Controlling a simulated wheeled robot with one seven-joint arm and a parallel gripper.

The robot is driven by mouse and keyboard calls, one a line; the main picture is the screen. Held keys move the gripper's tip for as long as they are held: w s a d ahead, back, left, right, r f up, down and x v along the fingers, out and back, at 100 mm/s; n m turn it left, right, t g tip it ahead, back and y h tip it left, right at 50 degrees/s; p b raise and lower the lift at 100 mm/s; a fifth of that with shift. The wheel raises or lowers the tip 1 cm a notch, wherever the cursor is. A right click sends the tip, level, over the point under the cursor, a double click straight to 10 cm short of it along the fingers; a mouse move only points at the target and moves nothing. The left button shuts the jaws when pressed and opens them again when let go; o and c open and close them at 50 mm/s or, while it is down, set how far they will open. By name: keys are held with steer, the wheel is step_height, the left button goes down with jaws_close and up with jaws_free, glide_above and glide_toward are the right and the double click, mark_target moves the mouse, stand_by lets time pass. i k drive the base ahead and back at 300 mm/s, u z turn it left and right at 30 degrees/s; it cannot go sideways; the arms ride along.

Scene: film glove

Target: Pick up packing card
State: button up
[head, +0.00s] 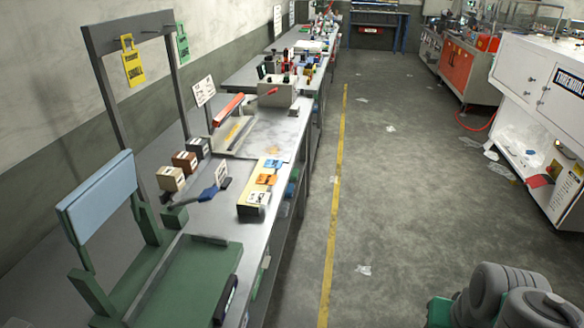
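No item can be surely read as the packing card. Several card-like items show in the head view. A white sign card (203,91) stands on the bench behind. A small white card (221,174) stands near a blue-handled tool (208,193). Orange and blue cards (265,179) lie on a long yellowish box at the bench's front edge. Grey rounded links of my arm show at the lower right; my gripper's fingers are not visible.
The long grey bench (262,133) runs along the left wall, with a green stand (190,275) nearest me and small boxes (171,178) behind it. The grey floor (400,190) is mostly open, with paper scraps. A white cabinet (540,85) stands at the right.

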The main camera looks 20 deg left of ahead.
mark_target(221, 181)
steer(key=z, duration=0.15)
steer(key=i, duration=1.45)
steer(key=u, duration=3.5)
steer(key=i, duration=0.5)
steer(key=z, duration=0.1)
